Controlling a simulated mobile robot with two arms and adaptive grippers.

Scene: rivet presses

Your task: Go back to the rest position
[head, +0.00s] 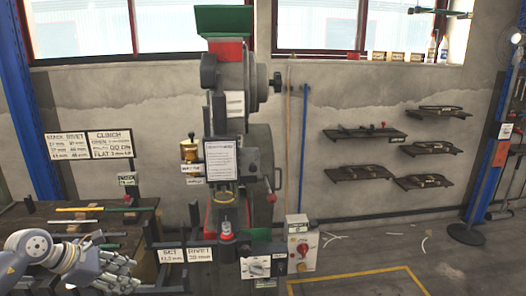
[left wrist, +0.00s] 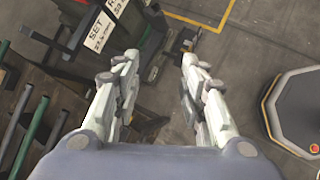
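My left gripper (head: 118,268) is at the lower left of the head view, its arm coming in from the left edge beside the workbench. In the left wrist view my left gripper (left wrist: 158,62) has its two pale fingers spread wide apart. Only floor and dark machine parts show between them, so it is open and empty. My right gripper is in neither view. The rivet press (head: 236,110) stands upright at the centre of the head view, to the right of and beyond my left gripper.
A dark workbench (head: 75,226) with rods lies around my left gripper. A control box (head: 302,246) with a red knob stands right of the press. Wall shelves (head: 365,133) hang at the right. Sign plates (left wrist: 100,28) are ahead of the gripper. Floor at the right is mostly clear.

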